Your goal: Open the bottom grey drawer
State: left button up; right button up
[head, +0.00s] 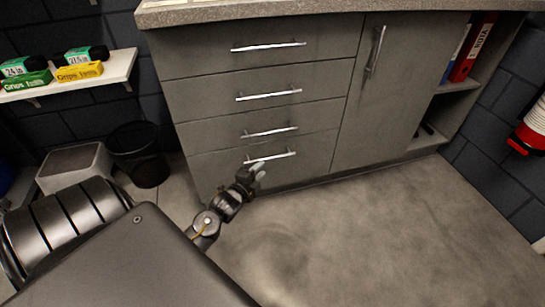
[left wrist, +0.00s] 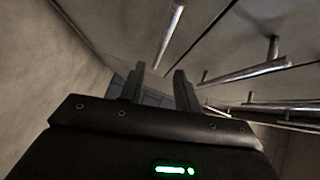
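The bottom grey drawer (head: 310,160) is the lowest of the stacked drawers in the cabinet and looks flush with it. Its bar handle (head: 270,157) is silver and horizontal. My left gripper (head: 259,171) is just in front of the drawer, low and near the left half of that handle; I cannot tell whether it touches. In the left wrist view the two fingers of my left gripper (left wrist: 159,88) are apart with nothing seen between them. Several metal bars show beyond and right of the fingers; which is the bottom handle is unclear. My right gripper is out of view.
Three more drawer handles (head: 270,94) are above, and a cupboard door (head: 380,100) is to the right. A black bin (head: 140,155) and a grey box (head: 75,165) stand left of the cabinet. The floor (head: 370,220) in front is clear.

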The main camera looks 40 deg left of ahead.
aim_at(272, 158)
pick_arm(q)
jog(key=b+x, duration=0.3)
jog(key=x, duration=0.6)
jog(key=shift+w+f, duration=0.1)
jog(key=shift+w, duration=0.15)
grip_shut()
